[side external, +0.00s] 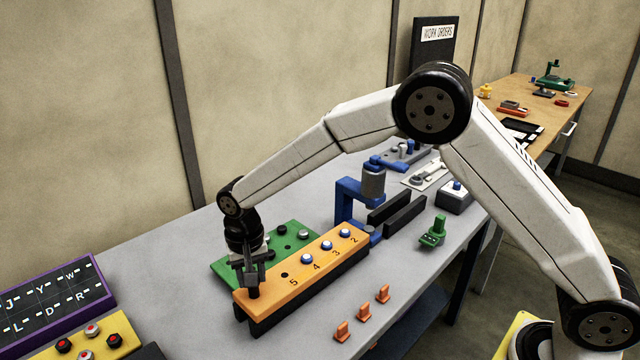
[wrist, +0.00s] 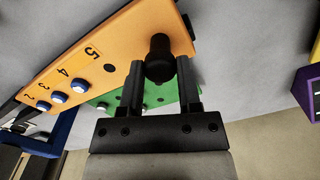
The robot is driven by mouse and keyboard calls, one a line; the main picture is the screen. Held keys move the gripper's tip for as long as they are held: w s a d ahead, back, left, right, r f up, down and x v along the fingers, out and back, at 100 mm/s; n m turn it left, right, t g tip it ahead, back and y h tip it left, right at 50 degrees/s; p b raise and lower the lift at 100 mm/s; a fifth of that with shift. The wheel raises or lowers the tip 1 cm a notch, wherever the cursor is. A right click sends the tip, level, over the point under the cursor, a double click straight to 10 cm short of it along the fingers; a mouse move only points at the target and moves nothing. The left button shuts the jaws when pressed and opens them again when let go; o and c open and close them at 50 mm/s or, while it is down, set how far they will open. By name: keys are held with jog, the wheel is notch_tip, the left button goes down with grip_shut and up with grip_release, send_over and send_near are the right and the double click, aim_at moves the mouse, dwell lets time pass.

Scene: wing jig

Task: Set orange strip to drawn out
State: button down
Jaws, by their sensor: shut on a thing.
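The orange strip (side external: 309,256) is a long bar on a dark base on the grey bench, marked with numbers 2 to 5. Blue-and-white buttons stand by 2, 3 and 4; by 5 is a dark round hole. A black knob (wrist: 160,58) stands on the strip's near left end in the side view. My gripper (side external: 253,280) points down over that end, shut on the knob, with one finger on each side in the wrist view. The fingers partly hide the knob in the side view.
A green plate (side external: 290,242) with round pegs lies just behind the strip. A blue bracket (side external: 347,200) and dark rails (side external: 402,215) stand past its far end. Several orange clips (side external: 363,313) lie in front. A yellow button box (side external: 98,338) is at left.

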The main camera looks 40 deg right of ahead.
jog(key=shift+a+r, duration=0.1)
jog(key=shift+a, duration=0.3)
jog(key=shift+c, duration=2.2)
grip_release()
jog(key=shift+o, duration=0.8)
jog(key=shift+d, duration=0.1)
jog(key=shift+r, duration=3.9)
jog(key=shift+d, duration=0.15)
jog(key=shift+s+d, duration=0.15)
jog(key=shift+d, duration=0.05)
jog(key=s+d+f+n+t, duration=0.1)
jog(key=s+d+f+n, duration=0.1)
jog(key=s+d, duration=0.6)
jog(key=s+d+f+n+t, duration=0.1)
jog(key=s+d+f+n, duration=0.1)
jog(key=s+d, duration=0.7)
jog(key=s, duration=0.3)
jog(key=shift+s+d+f+n+t, duration=0.15)
jog(key=shift+s+d+n+t, duration=0.05)
jog(key=shift+s+n+t, duration=0.1)
